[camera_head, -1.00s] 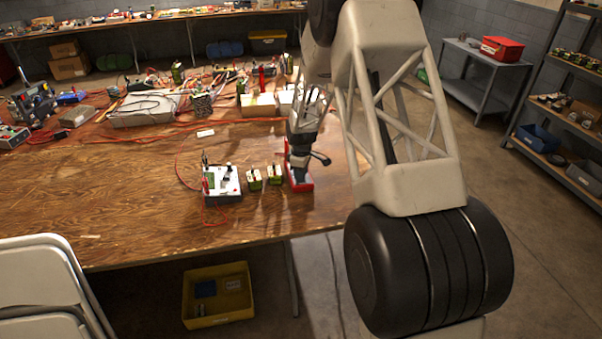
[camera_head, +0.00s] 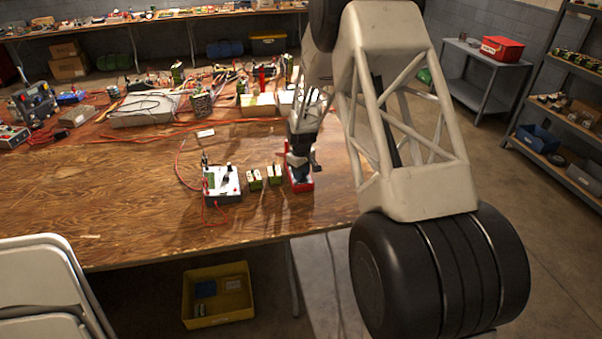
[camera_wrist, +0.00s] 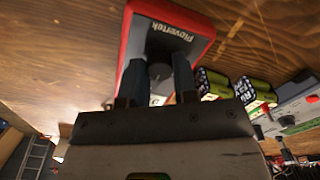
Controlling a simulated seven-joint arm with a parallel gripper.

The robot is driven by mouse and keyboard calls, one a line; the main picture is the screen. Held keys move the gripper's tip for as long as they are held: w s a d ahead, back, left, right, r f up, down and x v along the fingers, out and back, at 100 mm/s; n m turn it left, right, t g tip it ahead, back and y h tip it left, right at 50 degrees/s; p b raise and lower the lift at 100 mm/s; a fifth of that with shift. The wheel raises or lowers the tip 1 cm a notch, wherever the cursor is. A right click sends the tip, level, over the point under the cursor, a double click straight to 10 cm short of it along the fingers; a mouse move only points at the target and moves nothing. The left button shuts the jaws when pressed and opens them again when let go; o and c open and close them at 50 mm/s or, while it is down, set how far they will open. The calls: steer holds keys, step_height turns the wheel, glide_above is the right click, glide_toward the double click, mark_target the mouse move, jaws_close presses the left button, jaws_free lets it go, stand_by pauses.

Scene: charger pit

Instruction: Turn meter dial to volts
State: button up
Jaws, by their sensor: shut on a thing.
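The meter (camera_head: 302,187) is a red-edged box lying on the wooden table near its front edge. The dial's pointer and markings cannot be read.
Cables and tools clutter the back of the table. The front left of the table is clear.

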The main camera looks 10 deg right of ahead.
steer(key=o, duration=0.9)
steer(key=shift+r, duration=0.1)
steer(key=shift+r, duration=3.8)
steer(key=shift+r, duration=0.1)
